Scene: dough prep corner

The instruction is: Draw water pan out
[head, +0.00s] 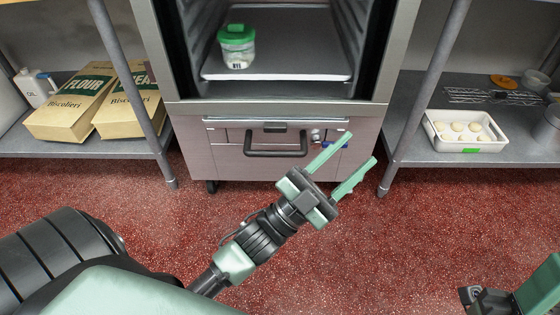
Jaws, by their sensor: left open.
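The water pan's front (230,160) appears to be the grey panel low in the cabinet, flush and closed below the open chamber. A black bar handle (275,154) is fixed across its middle. My left gripper (362,148) is open and empty, its two green fingers pointing up and to the right. It is to the right of the handle and apart from it; one finger overlaps the panel's right part in the picture. Part of my right arm (490,298) shows at the bottom right corner; its fingers cannot be made out. The pan's inside is hidden.
Above, a shelf (290,65) in the cabinet holds a green-lidded tub (237,46). Left rack: flour bags (75,105) and an oil jug (32,87). Right rack: a white tray (464,147) of dough balls. Rack legs flank the cabinet. The red floor (380,250) in front is clear.

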